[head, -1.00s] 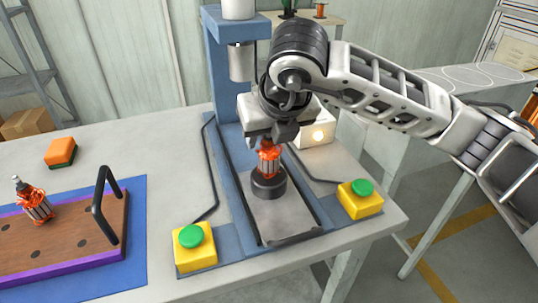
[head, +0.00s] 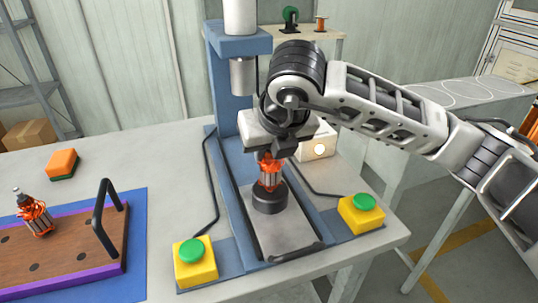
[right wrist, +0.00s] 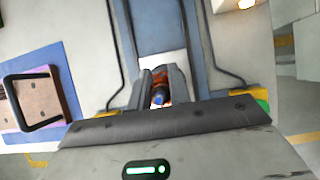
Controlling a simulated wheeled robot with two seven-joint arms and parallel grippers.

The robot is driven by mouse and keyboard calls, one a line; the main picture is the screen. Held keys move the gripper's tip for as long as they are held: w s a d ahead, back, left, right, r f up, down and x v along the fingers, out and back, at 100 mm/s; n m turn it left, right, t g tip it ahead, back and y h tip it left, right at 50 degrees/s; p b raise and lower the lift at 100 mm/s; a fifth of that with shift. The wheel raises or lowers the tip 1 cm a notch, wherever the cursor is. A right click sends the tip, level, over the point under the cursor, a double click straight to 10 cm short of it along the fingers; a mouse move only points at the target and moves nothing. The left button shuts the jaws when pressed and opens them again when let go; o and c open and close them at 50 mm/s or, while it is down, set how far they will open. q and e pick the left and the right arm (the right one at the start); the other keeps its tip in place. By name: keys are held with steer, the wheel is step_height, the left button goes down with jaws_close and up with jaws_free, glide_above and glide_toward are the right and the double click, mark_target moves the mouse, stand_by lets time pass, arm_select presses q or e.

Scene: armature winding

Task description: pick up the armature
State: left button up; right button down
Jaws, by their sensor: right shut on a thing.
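An armature (head: 270,174) with orange-red windings stands upright at the round black holder (head: 270,198) of the blue press. Whether its lower end is in the holder or just above it, I cannot tell. My right gripper (head: 269,154) comes from above and is shut on the armature's upper part. The right wrist view shows the armature (right wrist: 160,88) between the two dark fingers. A second armature (head: 36,214) stands tilted on the wooden board at the left. My left gripper is not in view.
The press (head: 226,96) rises behind my right gripper. Yellow boxes with green buttons (head: 195,262) (head: 361,214) flank its base. The wooden board with a black handle (head: 104,222) lies on a blue mat. An orange-green block (head: 61,164) lies behind it. The grey table between mat and press is clear.

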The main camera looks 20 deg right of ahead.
step_height(320, 180, up, 2)
steer(key=shift+r, duration=0.2)
steer(key=s+a+r, duration=0.5)
steer(key=s+r, duration=0.5)
steer(key=s, duration=0.3)
steer(key=shift+s, duration=0.15)
stand_by(0.4)
